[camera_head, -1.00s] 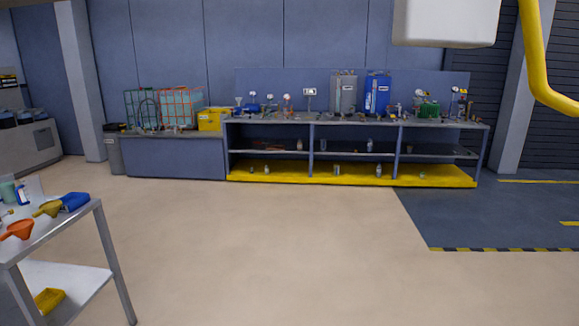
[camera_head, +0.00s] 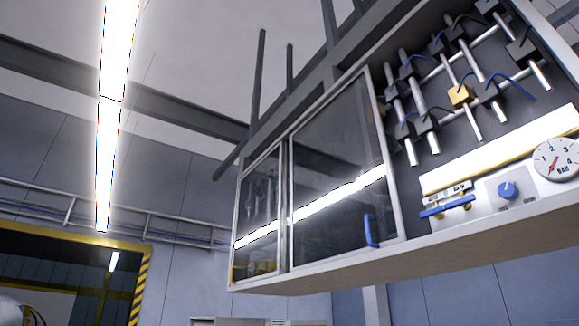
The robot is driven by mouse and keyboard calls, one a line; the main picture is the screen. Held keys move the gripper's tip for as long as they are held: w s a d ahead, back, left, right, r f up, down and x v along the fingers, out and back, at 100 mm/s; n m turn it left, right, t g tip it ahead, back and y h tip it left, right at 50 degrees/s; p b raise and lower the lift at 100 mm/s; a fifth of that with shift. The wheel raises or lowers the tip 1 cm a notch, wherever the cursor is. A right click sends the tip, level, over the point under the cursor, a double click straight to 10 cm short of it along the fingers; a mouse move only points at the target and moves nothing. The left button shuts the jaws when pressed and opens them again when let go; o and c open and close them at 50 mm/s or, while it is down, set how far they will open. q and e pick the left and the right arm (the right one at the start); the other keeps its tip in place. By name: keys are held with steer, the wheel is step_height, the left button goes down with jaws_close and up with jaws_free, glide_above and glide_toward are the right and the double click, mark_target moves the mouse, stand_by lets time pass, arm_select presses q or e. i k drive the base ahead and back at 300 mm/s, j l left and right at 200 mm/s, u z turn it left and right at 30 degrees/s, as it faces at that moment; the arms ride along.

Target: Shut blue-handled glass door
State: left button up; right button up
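A glass door (camera_head: 335,160) with a pale metal frame sits on an overhead cabinet (camera_head: 330,275), seen from below. Its blue handle (camera_head: 371,230) is upright near the door's lower right corner. A narrower glass panel (camera_head: 258,215) is to the left of the door. The part of the cabinet right of the door is uncovered, with valves and pipes (camera_head: 460,96) in plain view. Neither of my grippers is in view.
A round dial gauge (camera_head: 557,159), a blue knob (camera_head: 507,189) and a blue lever (camera_head: 446,207) are in the uncovered part at right. A ceiling light (camera_head: 116,45) hangs at upper left. A yellow-framed opening (camera_head: 90,240) is at lower left.

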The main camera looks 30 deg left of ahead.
mark_target(364, 71)
steer(key=k+u, duration=0.45)
steer(key=u, duration=0.2)
steer(key=i+j+z, duration=0.1)
steer(key=z, duration=0.35)
steer(key=j+z, duration=0.2)
steer(key=z, duration=0.2)
steer(key=i+j+z, duration=0.1)
steer(key=z, duration=0.35)
steer(key=j+z, duration=0.25)
steer(key=j, duration=0.25)
steer(key=j+z, duration=0.3)
steer(key=j, duration=0.7)
steer(key=j+z, duration=0.1)
steer(key=j, duration=0.4)
steer(key=k, duration=0.05)
